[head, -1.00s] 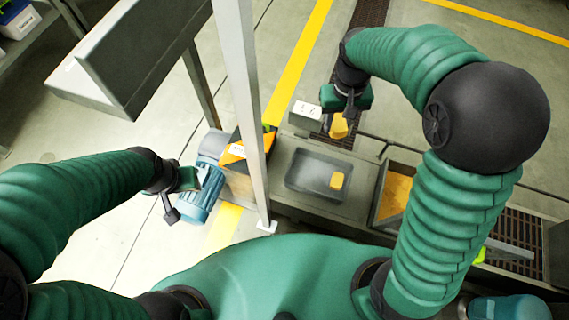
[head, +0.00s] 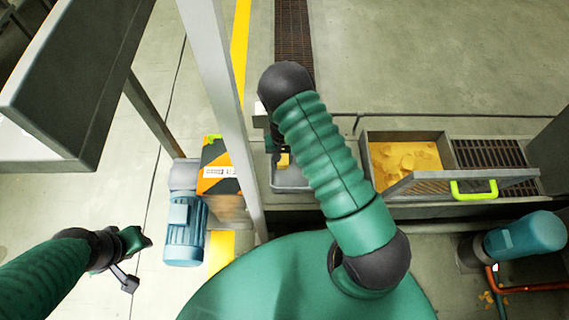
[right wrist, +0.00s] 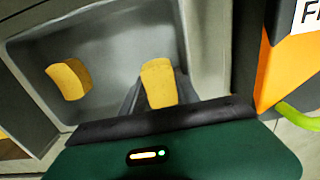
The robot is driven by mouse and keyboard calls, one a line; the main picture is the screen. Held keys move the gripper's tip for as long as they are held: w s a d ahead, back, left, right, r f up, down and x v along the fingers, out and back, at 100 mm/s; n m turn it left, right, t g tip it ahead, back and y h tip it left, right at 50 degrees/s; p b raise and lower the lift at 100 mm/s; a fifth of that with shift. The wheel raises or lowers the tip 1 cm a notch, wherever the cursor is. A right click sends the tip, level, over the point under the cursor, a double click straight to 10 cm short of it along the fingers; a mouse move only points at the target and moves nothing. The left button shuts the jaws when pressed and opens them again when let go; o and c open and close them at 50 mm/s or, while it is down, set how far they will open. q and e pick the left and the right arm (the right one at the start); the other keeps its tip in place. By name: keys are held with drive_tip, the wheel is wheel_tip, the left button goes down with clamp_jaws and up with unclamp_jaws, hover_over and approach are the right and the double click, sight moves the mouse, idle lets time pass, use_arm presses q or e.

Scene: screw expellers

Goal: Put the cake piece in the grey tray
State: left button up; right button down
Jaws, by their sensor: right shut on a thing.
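My right gripper (head: 282,152) is shut on a yellow cake piece (head: 284,160), over the left part of the grey tray (head: 290,182). My right arm hides much of the tray in the head view. In the right wrist view, the held cake piece (right wrist: 158,82) is between the dark fingers above the tray (right wrist: 115,42). Another cake piece (right wrist: 68,80) lies on the tray floor to the left. I cannot tell how high the held piece is. My left gripper (head: 138,262) is far from the tray, and its jaw opening is unclear.
An open bin (head: 370,160) holding yellow cake stands right of the tray, with a lime-green handle (head: 474,189) near it. A grey post (head: 222,100) and an orange-black box (head: 215,165) are on the left.

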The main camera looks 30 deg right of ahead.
wheel_tip(320, 180, down, 2)
drive_tip(key=shift+f+b, duration=0.1)
drive_tip(key=shift+b, duration=0.2)
drive_tip(key=shift+d+f, duration=0.15)
drive_tip(key=shift+f, duration=0.05)
drive_tip(key=shift+r, duration=0.1)
drive_tip(key=c, duration=1.2)
unclamp_jaws()
wheel_tip(320, 180, up, 12)
drive_tip(key=p, duration=0.5)
wheel_tip(320, 180, up, 9)
drive_tip(key=n, duration=0.2)
hover_over(283, 158)
drive_tip(key=s+a, duration=0.3)
drive_tip(key=a, duration=0.1)
drive_tip(key=s+a+r+n+t, duration=0.1)
drive_tip(key=s+r, duration=0.2)
drive_tip(key=s+a+r+n, duration=0.1)
drive_tip(key=s+r+n, duration=0.1)
drive_tip(key=s+r, duration=0.1)
drive_tip(key=s+a+r+n+t, duration=0.1)
drive_tip(key=s+a+r, duration=0.1)
drive_tip(key=s+r, duration=0.1)
drive_tip(key=shift+s+r+t, duration=0.3)
drive_tip(key=shift+s+r, duration=0.05)
drive_tip(key=shift+r, duration=0.3)
